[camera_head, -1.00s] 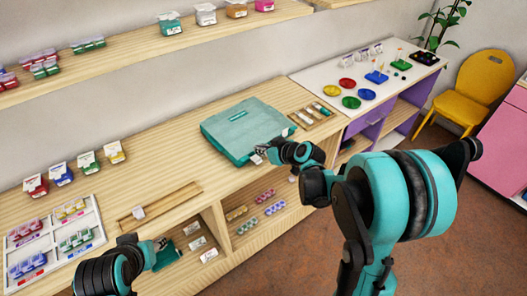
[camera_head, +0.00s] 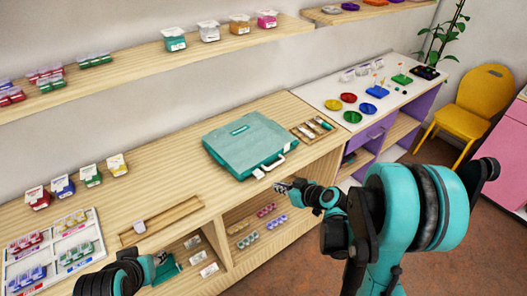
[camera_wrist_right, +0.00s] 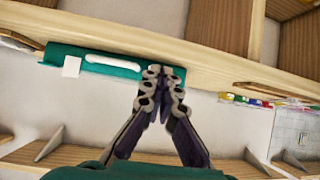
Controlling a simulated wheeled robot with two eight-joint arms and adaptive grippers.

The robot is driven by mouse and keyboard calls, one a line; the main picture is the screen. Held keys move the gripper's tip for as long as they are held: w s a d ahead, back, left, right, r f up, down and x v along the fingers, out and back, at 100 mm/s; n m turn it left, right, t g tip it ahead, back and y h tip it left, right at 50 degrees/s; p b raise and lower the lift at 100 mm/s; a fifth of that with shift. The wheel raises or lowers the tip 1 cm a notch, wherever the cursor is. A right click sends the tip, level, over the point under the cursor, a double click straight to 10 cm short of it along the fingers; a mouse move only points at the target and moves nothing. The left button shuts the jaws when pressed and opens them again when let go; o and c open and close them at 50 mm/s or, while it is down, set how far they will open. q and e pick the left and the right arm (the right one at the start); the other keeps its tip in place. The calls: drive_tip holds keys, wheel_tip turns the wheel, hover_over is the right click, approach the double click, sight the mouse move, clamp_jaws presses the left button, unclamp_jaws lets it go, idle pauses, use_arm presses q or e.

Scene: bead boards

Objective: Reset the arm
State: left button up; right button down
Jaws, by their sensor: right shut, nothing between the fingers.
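My right arm reaches in from the right. Its gripper (camera_head: 283,186) is shut and empty, just in front of the counter's front edge. It is near the teal case (camera_head: 240,143) but apart from it. The case lies closed on the counter, its white handle (camera_head: 274,163) facing the front edge. In the right wrist view the shut fingers (camera_wrist_right: 163,78) overlap the picture of the case (camera_wrist_right: 130,73). My left gripper (camera_head: 160,260) is low at the left, by the cabinet front; its small, dark fingers do not show whether they are open.
A wooden tray (camera_head: 312,129) of small items lies right of the case. A white divided tray (camera_head: 97,234) and a long wooden tray (camera_head: 187,212) are on the left. Shelf compartments open below the counter. A yellow chair (camera_head: 485,103) stands at the right.

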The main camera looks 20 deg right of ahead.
drive_tip(key=s+a+r+m+g+h, duration=0.1)
drive_tip(key=s+r, duration=0.3)
drive_tip(key=s, duration=0.5)
drive_tip(key=s+a+r+m+g+h, duration=0.2)
drive_tip(key=s+a+r+m+h, duration=0.1)
drive_tip(key=s, duration=0.7)
drive_tip(key=shift+r+m+h, duration=0.3)
drive_tip(key=shift+r+m, duration=0.1)
drive_tip(key=shift+r, duration=0.45)
drive_tip(key=shift+w+r, duration=0.1)
idle(0.5)
